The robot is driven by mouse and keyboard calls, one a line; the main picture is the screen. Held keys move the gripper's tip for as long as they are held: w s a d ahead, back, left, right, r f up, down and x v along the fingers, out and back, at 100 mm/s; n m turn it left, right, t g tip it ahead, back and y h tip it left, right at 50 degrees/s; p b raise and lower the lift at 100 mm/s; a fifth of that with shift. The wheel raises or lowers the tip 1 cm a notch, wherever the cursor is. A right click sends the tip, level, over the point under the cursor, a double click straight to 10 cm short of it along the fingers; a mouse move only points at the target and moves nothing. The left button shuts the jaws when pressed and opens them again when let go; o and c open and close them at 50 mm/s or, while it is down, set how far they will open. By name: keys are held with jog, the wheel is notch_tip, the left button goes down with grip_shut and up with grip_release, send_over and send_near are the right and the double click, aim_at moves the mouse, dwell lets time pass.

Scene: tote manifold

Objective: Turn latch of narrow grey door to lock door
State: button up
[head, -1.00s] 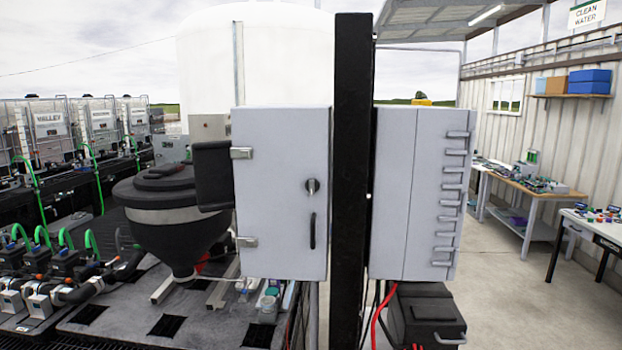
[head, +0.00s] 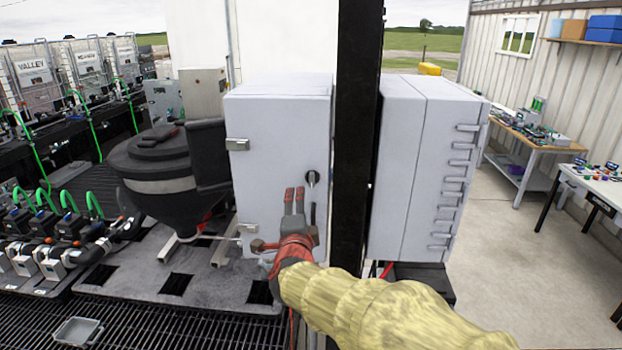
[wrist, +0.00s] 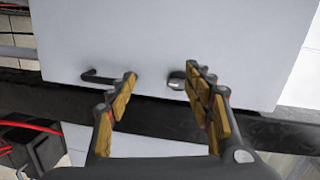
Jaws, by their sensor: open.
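The narrow grey door (head: 270,150) is the front of the left cabinet and looks shut. Its small dark latch (head: 312,178) sits near the door's right edge, above a black bar handle (head: 313,213). My gripper (head: 294,196) is in front of the door, with its fingers pointing up and toward it, just left of and below the latch in this view. In the wrist view my gripper (wrist: 162,75) is open and empty. The latch (wrist: 177,80) shows between the fingertips, nearer the right finger. The handle (wrist: 103,76) is by the left fingertip. Contact cannot be told.
A black post (head: 357,130) stands just right of the door. A wider grey cabinet (head: 420,170) with several clasps is beyond it. A black hopper (head: 160,180) stands to the left. Open floor (head: 550,250) lies at the right.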

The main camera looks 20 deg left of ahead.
aim_at(312, 182)
jog(key=w+r+m, duration=0.1)
jog(key=w, duration=0.1)
jog(key=w+r+m+t+h+p, duration=0.1)
jog(key=w, duration=0.2)
jog(key=w+r+p, duration=0.1)
jog(key=w, duration=0.2)
jog(key=shift+w+d+m+t, duration=0.1)
jog(key=shift+d+m+t, duration=0.3)
jog(key=c, duration=0.3)
jog(key=c, duration=0.8)
jog(key=shift+c, duration=0.3)
